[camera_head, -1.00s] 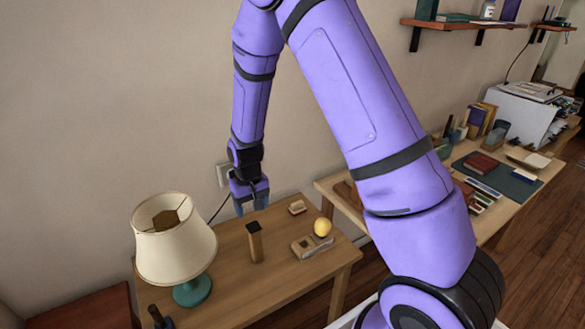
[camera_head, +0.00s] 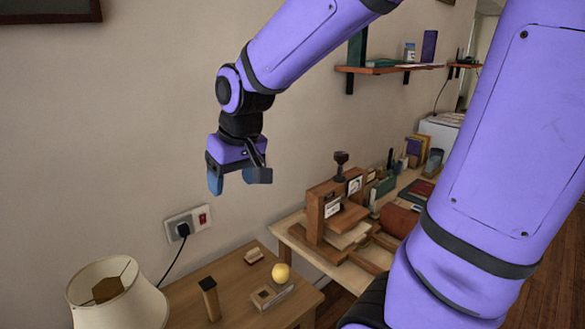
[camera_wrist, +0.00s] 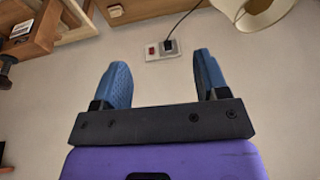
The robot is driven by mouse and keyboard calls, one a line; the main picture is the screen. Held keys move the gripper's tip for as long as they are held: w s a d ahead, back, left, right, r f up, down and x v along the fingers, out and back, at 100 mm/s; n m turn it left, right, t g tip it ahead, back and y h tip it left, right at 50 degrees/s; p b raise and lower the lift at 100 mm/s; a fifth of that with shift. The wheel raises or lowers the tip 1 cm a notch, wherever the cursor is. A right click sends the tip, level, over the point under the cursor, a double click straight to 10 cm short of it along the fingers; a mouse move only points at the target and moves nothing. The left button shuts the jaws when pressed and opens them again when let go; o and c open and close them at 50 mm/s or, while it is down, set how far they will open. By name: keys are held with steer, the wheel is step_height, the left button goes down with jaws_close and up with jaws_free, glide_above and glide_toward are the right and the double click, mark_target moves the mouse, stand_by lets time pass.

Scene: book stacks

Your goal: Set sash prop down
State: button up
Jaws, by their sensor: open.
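A dark brown upright wooden block (camera_head: 209,299), which looks like the sash prop, stands on the small wooden table (camera_head: 238,277). It stands apart from the other things there. My gripper (camera_head: 236,183) is open and empty, in the air in front of the wall, well above the table. In the wrist view, its two blue fingers (camera_wrist: 161,75) are spread with only wall between them. The block cannot be made out in the wrist view.
A cream-shaded lamp (camera_head: 118,300) stands left of the block. A yellow ball (camera_head: 281,273), a small wooden tray (camera_head: 264,296) and a small light wooden block (camera_head: 254,256) are to its right. A wooden press (camera_head: 318,215) stands on the neighbouring table. A socket (camera_head: 188,223) is on the wall.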

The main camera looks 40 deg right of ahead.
steer(key=s+d+r+t, duration=0.1)
steer(key=s+r, duration=0.2)
steer(key=s, duration=0.4)
steer(key=s+d+r, duration=0.1)
steer(key=s+r, duration=0.2)
steer(key=s, duration=0.3)
steer(key=shift+s+r+t+h, duration=0.15)
steer(key=shift+s+t+h, duration=0.15)
steer(key=shift+s+t, duration=0.1)
steer(key=shift+s, duration=0.4)
steer(key=shift+c, duration=0.3)
